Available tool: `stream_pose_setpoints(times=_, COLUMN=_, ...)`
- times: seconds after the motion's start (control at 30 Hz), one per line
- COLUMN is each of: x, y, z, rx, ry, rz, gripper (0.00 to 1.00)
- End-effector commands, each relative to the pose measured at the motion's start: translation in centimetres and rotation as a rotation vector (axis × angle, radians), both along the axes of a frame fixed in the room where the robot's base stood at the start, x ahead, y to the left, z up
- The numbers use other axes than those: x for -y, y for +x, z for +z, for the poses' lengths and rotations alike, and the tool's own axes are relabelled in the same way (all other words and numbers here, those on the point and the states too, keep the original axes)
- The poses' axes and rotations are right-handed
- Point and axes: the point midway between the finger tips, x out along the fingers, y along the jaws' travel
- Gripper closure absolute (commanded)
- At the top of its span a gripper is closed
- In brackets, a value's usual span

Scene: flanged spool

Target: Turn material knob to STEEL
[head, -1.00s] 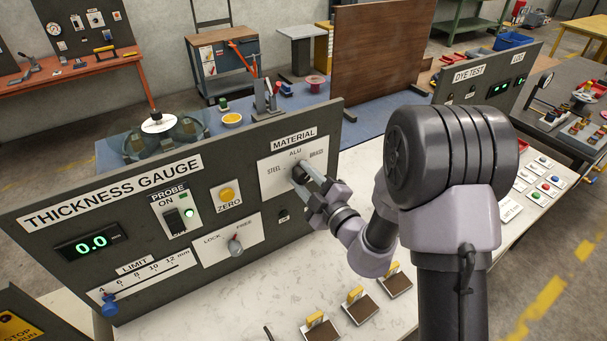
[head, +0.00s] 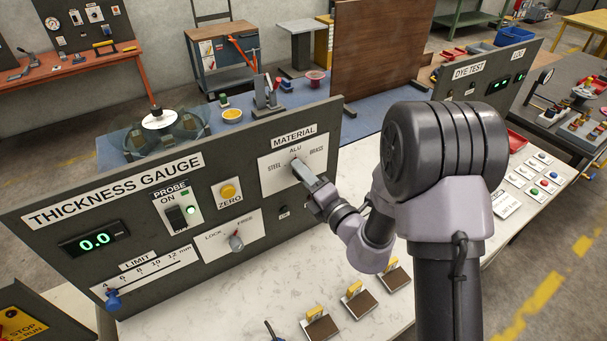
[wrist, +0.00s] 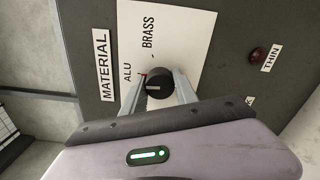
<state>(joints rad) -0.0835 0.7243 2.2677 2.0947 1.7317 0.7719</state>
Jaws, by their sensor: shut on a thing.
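The white MATERIAL plate (head: 315,158) carries STEEL at left, ALU at top and BRASS at right. In the wrist view, ALU and BRASS show on the plate (wrist: 180,35), while STEEL is hidden behind my gripper. In the head view my fingers cover the knob.
The dark THICKNESS GAUGE panel (head: 150,225) also holds a yellow ZERO button (head: 228,191), a PROBE switch (head: 175,217) and a LOCK/FREE knob (head: 236,241).

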Motion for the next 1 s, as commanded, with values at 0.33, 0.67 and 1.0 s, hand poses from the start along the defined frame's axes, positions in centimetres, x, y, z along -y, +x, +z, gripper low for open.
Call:
stream_pose_setpoints(times=0.33, x=0.0, y=-0.01, z=-0.12, rx=0.183, ry=-0.27, rz=0.0, gripper=1.0)
stream_pose_setpoints(times=0.67, x=0.02, y=0.0, z=-0.2, rx=0.356, ry=-0.527, rz=-0.001, gripper=1.0)
stream_pose_setpoints(times=1.0, x=0.02, y=0.0, z=-0.16, rx=0.503, ry=-0.745, rz=0.0, gripper=1.0)
